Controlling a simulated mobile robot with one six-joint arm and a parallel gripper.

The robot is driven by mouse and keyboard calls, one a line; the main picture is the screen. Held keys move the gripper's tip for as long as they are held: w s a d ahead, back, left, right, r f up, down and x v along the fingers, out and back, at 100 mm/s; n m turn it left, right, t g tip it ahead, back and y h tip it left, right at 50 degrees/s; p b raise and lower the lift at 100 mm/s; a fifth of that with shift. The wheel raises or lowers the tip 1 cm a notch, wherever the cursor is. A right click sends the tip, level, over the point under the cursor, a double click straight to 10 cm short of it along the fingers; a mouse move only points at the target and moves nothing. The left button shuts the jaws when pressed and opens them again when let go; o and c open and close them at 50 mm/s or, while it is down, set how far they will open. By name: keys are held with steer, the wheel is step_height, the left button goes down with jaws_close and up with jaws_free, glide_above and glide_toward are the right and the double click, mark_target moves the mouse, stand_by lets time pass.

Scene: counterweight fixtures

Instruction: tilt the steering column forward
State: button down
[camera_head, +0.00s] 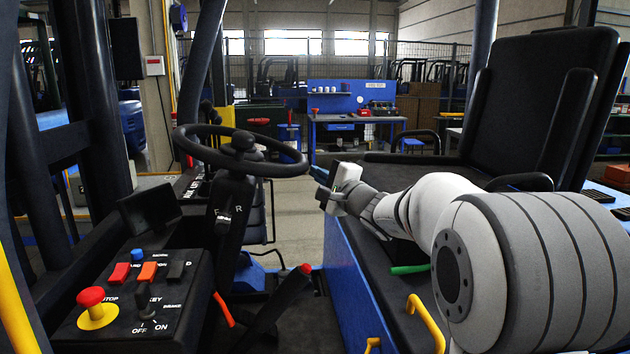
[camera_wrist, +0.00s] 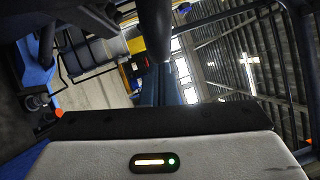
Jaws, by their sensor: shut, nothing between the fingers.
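The steering column (camera_head: 229,222) rises on the left of the cab in the head view, with the black steering wheel (camera_head: 240,150) on top and a small lever by its F/R marking. My gripper (camera_head: 317,172) is just right of the wheel's right rim. Its fingers are shut and empty, pointing left; from the head view I cannot tell whether they touch the rim. In the wrist view my gripper's blue-grey fingers (camera_wrist: 166,86) show past the pale housing, with a dark rounded bar, perhaps the wheel rim, close to their far end. The column's base is partly hidden.
A control console (camera_head: 130,300) with a red stop button and key stands front left. A red-tipped lever (camera_head: 290,290) rises below the wheel. The black seat (camera_head: 545,90) is behind my arm. A yellow handle (camera_head: 427,320) and green lever (camera_head: 409,269) are beneath it.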

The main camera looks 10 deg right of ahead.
steer(key=s+d+f+b, duration=0.3)
steer(key=s+d+f, duration=0.1)
steer(key=s+d, duration=0.4)
steer(key=s+a+f+n+g+p, duration=0.1)
steer(key=s+a+f+n+g, duration=1)
steer(key=s, duration=0.5)
steer(key=s+d+f+n+g+h, duration=0.1)
steer(key=s+d+f+n+h, duration=0.1)
steer(key=s, duration=0.5)
steer(key=s+d+f+n+g+h+p, duration=0.1)
steer(key=s+d+f+n+g+h, duration=0.1)
steer(key=s+d+f+h, duration=0.3)
step_height(320, 180, down, 3)
steer(key=shift+s+d+f+g+h+p, duration=0.2)
steer(key=shift+s+d+g+h+p, duration=0.1)
steer(key=shift+s+h, duration=0.65)
